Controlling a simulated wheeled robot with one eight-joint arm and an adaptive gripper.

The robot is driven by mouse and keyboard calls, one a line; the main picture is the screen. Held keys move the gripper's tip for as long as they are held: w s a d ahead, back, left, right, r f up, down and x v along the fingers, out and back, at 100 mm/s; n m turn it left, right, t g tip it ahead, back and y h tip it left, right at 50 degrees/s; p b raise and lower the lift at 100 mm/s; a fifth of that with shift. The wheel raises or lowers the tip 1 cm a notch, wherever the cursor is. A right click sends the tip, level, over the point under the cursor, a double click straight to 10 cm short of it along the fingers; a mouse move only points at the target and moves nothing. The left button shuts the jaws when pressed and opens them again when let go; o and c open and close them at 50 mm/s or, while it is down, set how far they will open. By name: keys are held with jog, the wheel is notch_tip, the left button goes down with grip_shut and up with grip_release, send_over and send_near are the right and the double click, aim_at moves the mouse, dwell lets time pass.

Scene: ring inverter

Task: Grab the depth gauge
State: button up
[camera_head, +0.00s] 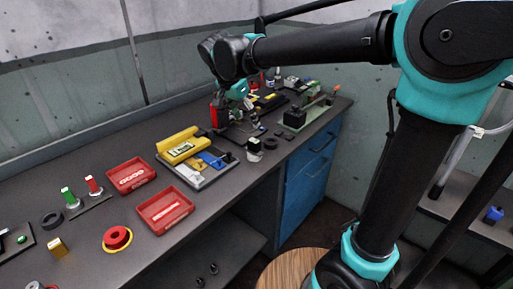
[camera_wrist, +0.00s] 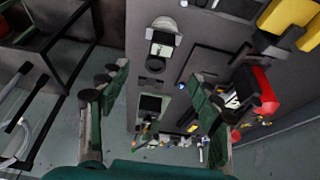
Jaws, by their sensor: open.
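My gripper (camera_wrist: 157,82) is open and empty in the wrist view, its two green-and-black fingers spread wide above the dark bench (camera_wrist: 142,75). In the head view it hangs over the far part of the bench, and its fingers are hard to make out there. I cannot say for certain which object is the depth gauge. A dark, thin, T-like shape (camera_wrist: 215,62) lies on the bench towards the right finger and might be it. A white-based block with a dark top (camera_wrist: 162,42) stands ahead of the gap between the fingers; it also shows in the head view (camera_head: 254,146).
A red object (camera_wrist: 265,88) stands beyond the right finger. A tray with a yellow case (camera_head: 181,144) lies nearer on the bench. Two red bins (camera_head: 166,209) and a red button (camera_head: 117,238) are nearer still. A green-and-grey device (camera_head: 295,117) stands near the far edge.

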aim_at(254, 141)
jog(key=x, duration=0.8)
jog(key=shift+f, duration=0.1)
jog(key=shift+a+x, duration=0.15)
jog(key=shift+x, duration=1.2)
jog(key=shift+a+x, duration=0.1)
jog(key=shift+x, duration=1.3)
jog(key=c, duration=1.5)
